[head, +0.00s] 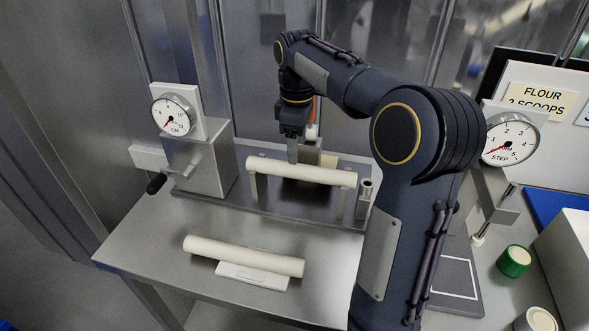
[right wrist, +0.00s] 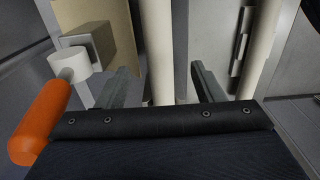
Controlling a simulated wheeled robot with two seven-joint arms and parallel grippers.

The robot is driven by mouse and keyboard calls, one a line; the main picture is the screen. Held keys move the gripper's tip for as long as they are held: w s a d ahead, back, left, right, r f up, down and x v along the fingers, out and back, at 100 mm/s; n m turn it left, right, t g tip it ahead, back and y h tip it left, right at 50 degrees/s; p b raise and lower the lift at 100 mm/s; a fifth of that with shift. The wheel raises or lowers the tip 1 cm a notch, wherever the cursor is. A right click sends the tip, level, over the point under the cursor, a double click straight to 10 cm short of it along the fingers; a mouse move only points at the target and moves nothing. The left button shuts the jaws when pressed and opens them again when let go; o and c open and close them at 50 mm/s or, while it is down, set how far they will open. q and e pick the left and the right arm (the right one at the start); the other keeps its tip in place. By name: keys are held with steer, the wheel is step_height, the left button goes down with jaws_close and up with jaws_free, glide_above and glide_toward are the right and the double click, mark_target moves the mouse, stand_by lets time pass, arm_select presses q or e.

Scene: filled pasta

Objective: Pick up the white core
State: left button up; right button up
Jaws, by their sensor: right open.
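Two similar off-white cylinders show in the head view, and I cannot tell from looks which is the white core. The rear one (head: 318,175) lies across upright supports on a metal base. The front one (head: 210,246) lies on a low white rest. My right gripper (head: 293,153) points down at the rear cylinder, its fingertips at its upper edge. In the right wrist view my right gripper (right wrist: 162,85) is open, with one off-white cylinder (right wrist: 157,45) seen between its fingers and another (right wrist: 262,45) to the right. Contact cannot be told. My left gripper is out of view.
A metal box with a crank and dial (head: 172,115) stands left of the rear cylinder. An orange handle (right wrist: 40,120) is close beside my right gripper. A second dial (head: 508,138) and a green-sided round tin (head: 514,261) are at the right. The front left tabletop (head: 150,235) is clear.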

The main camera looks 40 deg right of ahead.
mark_target(301, 165)
steer(key=f, duration=0.6)
steer(key=shift+s+d+f, duration=0.35)
steer(key=shift+f, duration=0.05)
steer(key=c, duration=1.1)
steer(key=shift+c, duration=0.4)
steer(key=shift+r, duration=0.2)
